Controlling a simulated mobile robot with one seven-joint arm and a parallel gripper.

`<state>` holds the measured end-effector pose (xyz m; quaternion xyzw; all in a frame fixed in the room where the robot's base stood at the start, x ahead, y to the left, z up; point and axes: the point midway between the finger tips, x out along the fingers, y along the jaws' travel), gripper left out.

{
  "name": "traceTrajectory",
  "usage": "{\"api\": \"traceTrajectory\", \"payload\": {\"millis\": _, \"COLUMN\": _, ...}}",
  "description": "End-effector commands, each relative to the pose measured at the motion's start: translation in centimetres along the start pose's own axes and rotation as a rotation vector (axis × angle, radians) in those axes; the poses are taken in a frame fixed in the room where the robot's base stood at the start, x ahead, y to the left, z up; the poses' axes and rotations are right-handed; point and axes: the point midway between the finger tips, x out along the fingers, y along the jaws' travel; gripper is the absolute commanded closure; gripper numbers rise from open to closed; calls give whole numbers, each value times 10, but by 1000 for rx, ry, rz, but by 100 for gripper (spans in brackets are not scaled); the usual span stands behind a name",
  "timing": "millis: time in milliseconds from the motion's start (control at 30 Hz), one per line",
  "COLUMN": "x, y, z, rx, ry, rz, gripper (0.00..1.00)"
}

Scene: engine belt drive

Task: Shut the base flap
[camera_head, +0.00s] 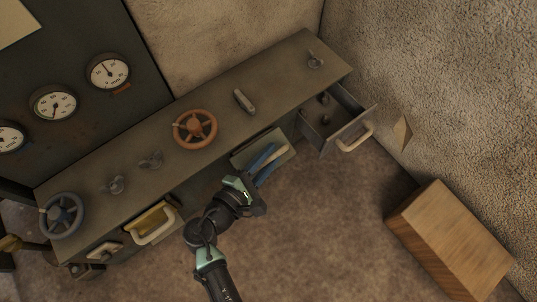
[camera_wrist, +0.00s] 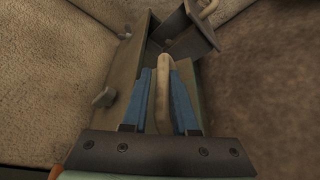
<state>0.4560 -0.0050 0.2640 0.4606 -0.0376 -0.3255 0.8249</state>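The base flap (camera_head: 248,157) is a pale grey-green panel low on the front of the long console, tilted open. Its cream handle (camera_wrist: 163,90) stands between my two fingers in the wrist view. My gripper (camera_head: 265,162) has blue fingers and is at the flap's front. In the wrist view my gripper (camera_wrist: 161,75) is open, with one finger on each side of the handle and narrow gaps beside it. Whether a finger touches the handle is hard to tell. My gripper hides part of the flap.
An open drawer (camera_head: 340,128) with a cream handle sticks out at the console's right end. A yellow compartment with a handle (camera_head: 154,226) is open at left. The console top (camera_head: 272,78) carries an orange handwheel (camera_head: 195,129). A wooden box (camera_head: 450,240) stands at right; floor between is clear.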

Motion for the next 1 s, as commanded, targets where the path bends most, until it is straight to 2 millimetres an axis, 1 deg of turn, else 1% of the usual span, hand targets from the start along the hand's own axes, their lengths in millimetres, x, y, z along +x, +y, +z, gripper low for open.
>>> {"api": "traceTrajectory", "payload": {"millis": 33, "x": 0, "y": 0, "z": 0, "rx": 0, "ry": 0, "rz": 1, "gripper": 85}}
{"api": "traceTrajectory", "payload": {"millis": 100, "x": 0, "y": 0, "z": 0, "rx": 0, "ry": 1, "rz": 2, "gripper": 97}}
{"api": "traceTrajectory", "payload": {"millis": 133, "x": 0, "y": 1, "z": 0, "rx": 1, "ry": 1, "rz": 2, "gripper": 100}}
{"api": "traceTrajectory", "payload": {"millis": 1000, "x": -1, "y": 5, "z": -2, "rx": 7, "ry": 5, "rz": 10, "gripper": 100}}
